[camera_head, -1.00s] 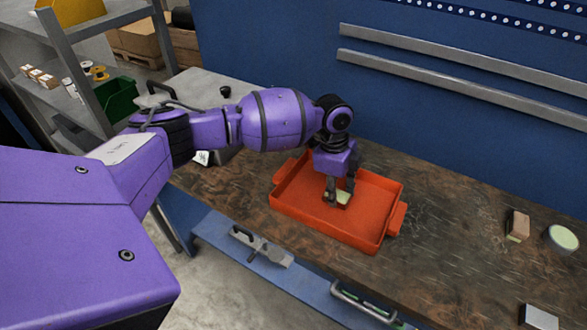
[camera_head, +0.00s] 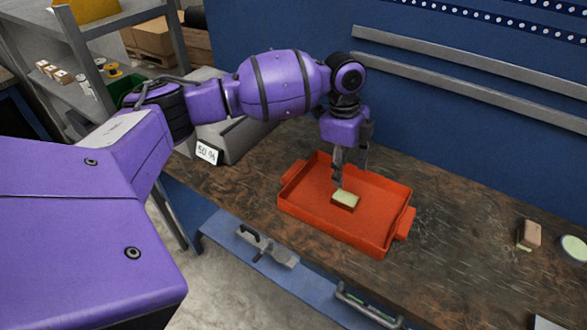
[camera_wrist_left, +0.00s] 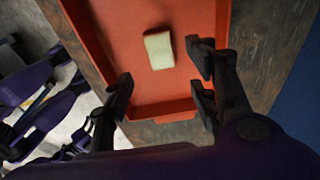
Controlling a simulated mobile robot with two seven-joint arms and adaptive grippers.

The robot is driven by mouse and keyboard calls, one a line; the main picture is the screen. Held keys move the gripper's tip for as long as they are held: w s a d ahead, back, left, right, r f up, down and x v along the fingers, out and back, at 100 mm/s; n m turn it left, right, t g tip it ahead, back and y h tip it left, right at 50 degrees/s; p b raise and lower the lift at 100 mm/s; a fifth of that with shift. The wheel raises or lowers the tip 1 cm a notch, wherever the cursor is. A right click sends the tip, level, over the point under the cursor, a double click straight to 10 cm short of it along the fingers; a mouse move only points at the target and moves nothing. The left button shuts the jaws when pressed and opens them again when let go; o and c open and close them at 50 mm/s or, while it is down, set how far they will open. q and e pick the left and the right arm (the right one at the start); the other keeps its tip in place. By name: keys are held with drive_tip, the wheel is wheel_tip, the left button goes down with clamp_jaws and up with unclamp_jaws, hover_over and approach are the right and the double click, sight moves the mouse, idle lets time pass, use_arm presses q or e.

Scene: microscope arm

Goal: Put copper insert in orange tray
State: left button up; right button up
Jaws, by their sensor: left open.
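A small block (camera_head: 345,201) with a pale top and copper-brown sides lies flat on the floor of the orange tray (camera_head: 297,206). In the left wrist view the block (camera_wrist_left: 158,50) shows its pale face inside the tray (camera_wrist_left: 95,40). My left gripper (camera_head: 351,172) is open and empty above the tray, just behind and over the block. In the left wrist view its fingers (camera_wrist_left: 162,92) stand apart, and the block lies beyond them, clear of both. My right gripper is not in view.
The tray stands on a dark wooden bench (camera_head: 450,240). A copper-brown block (camera_head: 530,234) and a round pale-topped piece (camera_head: 573,249) stand at the right. A grey case with a label (camera_head: 206,151) is behind left.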

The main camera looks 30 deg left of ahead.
use_arm(q)
drive_tip(key=shift+a+r, duration=0.2)
drive_tip(key=shift+r, duration=1.3)
